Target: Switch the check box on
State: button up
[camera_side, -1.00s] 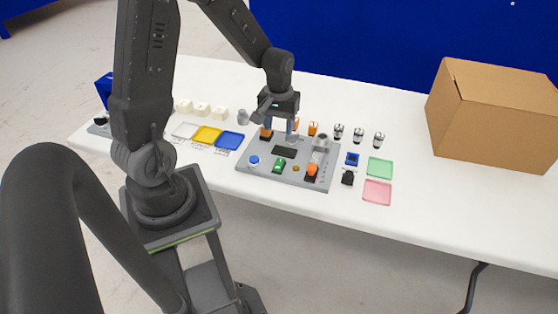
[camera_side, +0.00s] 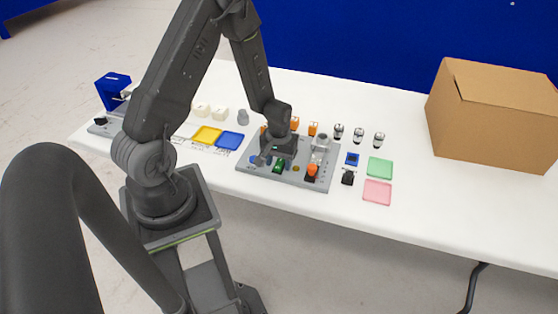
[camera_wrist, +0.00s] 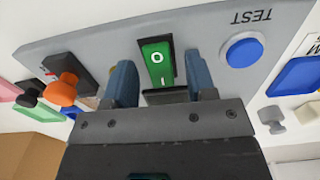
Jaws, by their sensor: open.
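The grey panel (camera_side: 312,184) lies flat on the table. Its green rocker switch (camera_side: 279,168), marked O and I, also shows in the wrist view (camera_wrist: 155,64) between my fingers. The panel carries the word TEST beside a round blue button (camera_wrist: 243,51). My gripper (camera_wrist: 161,84) is open and empty, with one blue finger on each side of the rocker's lower end in the picture. I cannot tell whether a finger touches it. In the side view my gripper is low over the panel and hides its middle.
An orange lever (camera_wrist: 64,88) stands on the panel, on the left in the wrist view. Blue (camera_side: 229,140) and yellow (camera_side: 207,134) trays lie left of the panel; green (camera_side: 380,167) and pink (camera_side: 377,192) trays lie right. A cardboard box (camera_side: 492,115) stands at the right.

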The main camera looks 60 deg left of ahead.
jog(key=c, duration=0.9)
jog(key=shift+a+g+h, duration=0.1)
jog(key=shift+g+h, duration=0.3)
jog(key=o, duration=0.9)
jog(key=shift+w, duration=0.1)
notch_tip(320, 180, up, 14)
jog(key=w+a, duration=0.1)
jog(key=shift+f, duration=0.1)
